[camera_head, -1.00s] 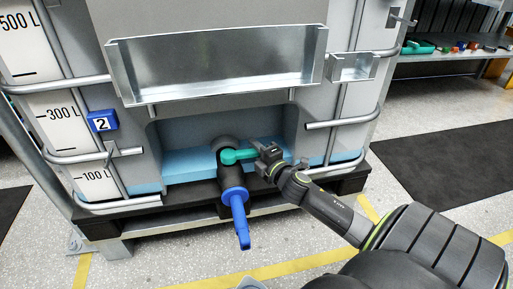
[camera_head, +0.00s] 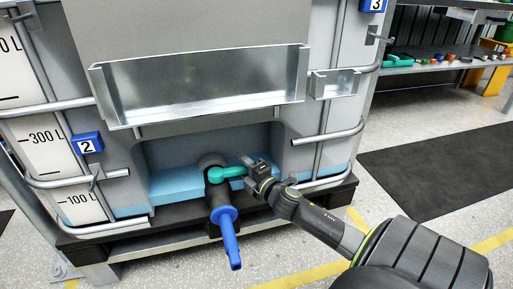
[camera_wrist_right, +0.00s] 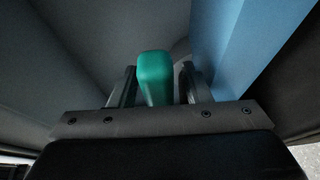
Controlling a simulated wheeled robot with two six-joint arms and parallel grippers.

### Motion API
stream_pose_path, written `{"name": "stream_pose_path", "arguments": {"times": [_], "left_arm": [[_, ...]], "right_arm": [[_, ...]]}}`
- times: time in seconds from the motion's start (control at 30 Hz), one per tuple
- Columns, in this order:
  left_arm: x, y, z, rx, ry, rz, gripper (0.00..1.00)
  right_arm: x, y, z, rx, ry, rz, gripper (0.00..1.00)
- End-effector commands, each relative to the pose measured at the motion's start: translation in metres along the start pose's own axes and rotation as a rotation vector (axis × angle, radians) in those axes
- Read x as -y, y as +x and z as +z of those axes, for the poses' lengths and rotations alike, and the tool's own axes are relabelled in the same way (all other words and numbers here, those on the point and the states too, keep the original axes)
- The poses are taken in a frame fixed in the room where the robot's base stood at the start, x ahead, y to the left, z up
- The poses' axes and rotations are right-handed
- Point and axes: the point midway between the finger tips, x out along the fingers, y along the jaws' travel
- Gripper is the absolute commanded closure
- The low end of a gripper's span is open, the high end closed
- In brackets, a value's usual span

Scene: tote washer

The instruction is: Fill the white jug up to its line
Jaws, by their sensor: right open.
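A green valve handle (camera_head: 228,172) sits on the black outlet valve (camera_head: 212,170) at the bottom of the large caged tank. It points to the right. A blue spout (camera_head: 229,237) hangs below the valve. My right gripper (camera_head: 250,172) is at the handle's free end. In the right wrist view the green handle (camera_wrist_right: 155,78) stands between the two fingers (camera_wrist_right: 160,88), with a gap showing at least on its right side, so the gripper is open around it. The white jug is not seen in any view. My left gripper is not in view.
A metal tray (camera_head: 205,95) is fixed to the tank front above the valve, with a small metal holder (camera_head: 333,84) beside it. Blue tag 2 (camera_head: 87,144) is on the left. A shelf with small parts (camera_head: 445,62) stands at the back right. A dark mat (camera_head: 440,170) lies on the floor.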

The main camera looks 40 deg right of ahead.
Motion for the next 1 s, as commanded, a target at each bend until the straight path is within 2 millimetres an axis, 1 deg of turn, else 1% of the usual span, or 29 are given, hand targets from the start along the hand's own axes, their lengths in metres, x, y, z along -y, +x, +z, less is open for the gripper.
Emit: {"name": "stream_pose_path", "arguments": {"times": [0.17, 0.7, 0.9, 1.0], "left_arm": [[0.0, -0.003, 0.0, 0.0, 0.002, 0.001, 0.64], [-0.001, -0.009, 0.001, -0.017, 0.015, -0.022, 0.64], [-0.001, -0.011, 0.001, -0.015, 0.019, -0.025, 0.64], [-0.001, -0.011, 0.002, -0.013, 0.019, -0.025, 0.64]], "right_arm": [[0.002, -0.024, 0.0, -0.002, -0.004, -0.003, 0.56], [0.002, -0.123, 0.0, -0.001, -0.004, -0.005, 0.56], [0.002, -0.152, 0.0, 0.0, -0.003, -0.004, 0.56], [0.001, -0.161, 0.0, 0.0, -0.003, -0.003, 0.56]]}}
